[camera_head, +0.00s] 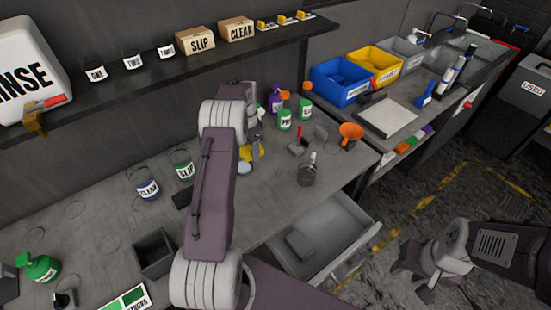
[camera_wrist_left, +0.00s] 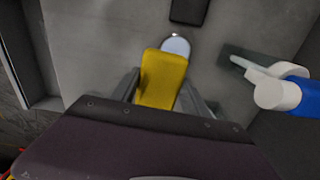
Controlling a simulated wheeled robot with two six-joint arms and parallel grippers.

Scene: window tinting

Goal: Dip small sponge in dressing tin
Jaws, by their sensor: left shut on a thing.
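A yellow sponge (camera_wrist_left: 162,80) is held between the fingers of my left gripper (camera_wrist_left: 160,92), which is shut on it. In the head view the sponge (camera_head: 243,154) shows beside my left arm, low over the bench. A small round tin with a pale top (camera_wrist_left: 176,44) lies just beyond the sponge's end; it also shows in the head view (camera_head: 244,168). The sponge overlaps the tin's near edge in the wrist view; I cannot tell whether they touch. My right gripper (camera_head: 413,279) is empty at the lower right, fingers apart, away from the bench.
A dark block (camera_wrist_left: 189,10) lies beyond the tin. An open drawer (camera_head: 335,228) juts out below the bench.

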